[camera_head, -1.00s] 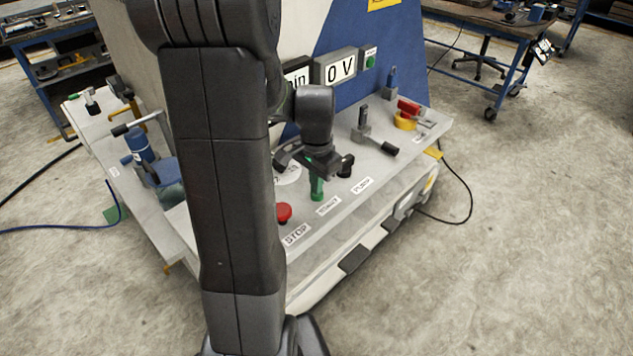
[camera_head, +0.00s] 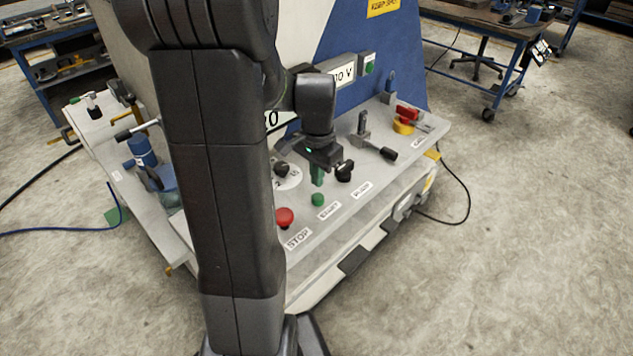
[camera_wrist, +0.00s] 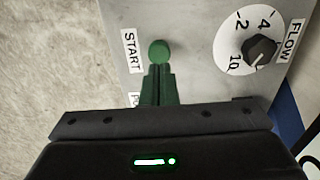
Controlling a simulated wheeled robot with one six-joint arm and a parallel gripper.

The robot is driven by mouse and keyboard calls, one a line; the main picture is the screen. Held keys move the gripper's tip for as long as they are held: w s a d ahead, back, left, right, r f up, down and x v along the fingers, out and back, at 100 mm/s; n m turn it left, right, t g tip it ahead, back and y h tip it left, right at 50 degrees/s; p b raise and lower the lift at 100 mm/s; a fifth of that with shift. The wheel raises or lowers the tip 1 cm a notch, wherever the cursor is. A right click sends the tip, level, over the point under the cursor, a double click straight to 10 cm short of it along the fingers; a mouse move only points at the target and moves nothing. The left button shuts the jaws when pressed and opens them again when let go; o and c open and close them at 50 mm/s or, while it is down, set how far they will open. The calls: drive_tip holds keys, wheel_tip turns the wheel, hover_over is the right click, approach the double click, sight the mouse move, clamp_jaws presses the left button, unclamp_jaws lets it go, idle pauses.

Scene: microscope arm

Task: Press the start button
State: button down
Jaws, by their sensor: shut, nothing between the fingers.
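The green start button (camera_head: 317,199) is a round knob on the sloped grey panel, next to a START label (camera_head: 329,211). My gripper (camera_head: 317,184) has green fingers, shut and empty, just above the button with a small gap in the head view. In the wrist view the button (camera_wrist: 159,51) shows just beyond the closed fingertips (camera_wrist: 159,70), beside the START label (camera_wrist: 130,50).
A red STOP button (camera_head: 285,217) sits left of the start button. A black knob (camera_head: 344,171) and a FLOW dial (camera_wrist: 258,50) are close by. A lever (camera_head: 365,130) and a red-and-yellow switch (camera_head: 405,119) stand further right. My arm hides part of the panel.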

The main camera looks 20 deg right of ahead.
sight(317, 196)
wheel_tip(317, 196, up, 8)
drive_tip(key=shift+r, duration=0.2)
idle(0.5)
